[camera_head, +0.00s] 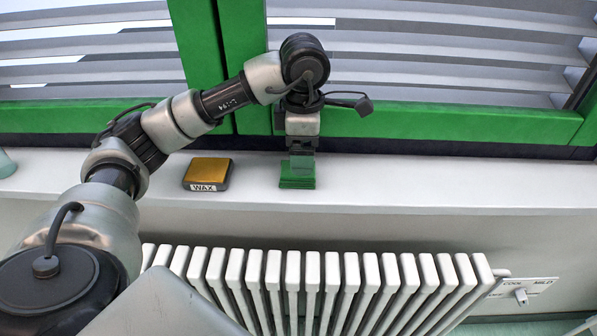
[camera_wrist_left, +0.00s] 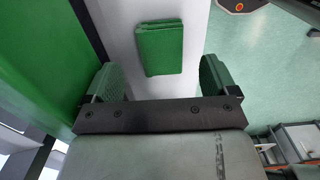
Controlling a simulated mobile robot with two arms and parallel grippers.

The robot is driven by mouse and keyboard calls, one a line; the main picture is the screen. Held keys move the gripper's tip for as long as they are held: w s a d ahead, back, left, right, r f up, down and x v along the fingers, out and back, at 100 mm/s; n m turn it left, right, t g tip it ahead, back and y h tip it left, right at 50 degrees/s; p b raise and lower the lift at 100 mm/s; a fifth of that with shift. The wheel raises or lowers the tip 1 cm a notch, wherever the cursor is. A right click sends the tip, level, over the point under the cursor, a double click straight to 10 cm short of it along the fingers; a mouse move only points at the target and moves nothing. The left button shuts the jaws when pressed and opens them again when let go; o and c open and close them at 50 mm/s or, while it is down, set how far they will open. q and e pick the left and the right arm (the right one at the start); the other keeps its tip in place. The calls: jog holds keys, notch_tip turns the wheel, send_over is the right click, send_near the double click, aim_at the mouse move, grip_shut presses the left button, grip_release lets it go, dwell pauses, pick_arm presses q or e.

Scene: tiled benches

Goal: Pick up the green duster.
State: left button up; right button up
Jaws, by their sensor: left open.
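The green duster (camera_head: 297,183) lies flat on the white windowsill (camera_head: 420,185), above the radiator. It looks like a folded square cloth. In the left wrist view the duster (camera_wrist_left: 161,48) lies ahead, in line with the space between my two fingers. My left gripper (camera_head: 302,159) is above the duster, and its fingers hide part of it in the head view. In the left wrist view the left gripper (camera_wrist_left: 158,78) is open and empty, with a finger to each side and the duster beyond them. My right gripper is not in view.
A yellow-topped block marked WAX (camera_head: 207,173) sits on the sill left of the duster. The green window frame (camera_head: 440,122) with blinds rises behind. A white radiator (camera_head: 320,280) stands below the sill edge. The sill right of the duster is clear.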

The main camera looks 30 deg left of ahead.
aim_at(287, 179)
pick_arm(q)
jog(key=shift+f, duration=0.3)
jog(key=f, duration=0.1)
jog(key=f+p, duration=0.2)
jog(key=f, duration=0.1)
jog(key=shift+s, duration=0.25)
jog(key=shift+f, duration=0.5)
jog(key=c, duration=1)
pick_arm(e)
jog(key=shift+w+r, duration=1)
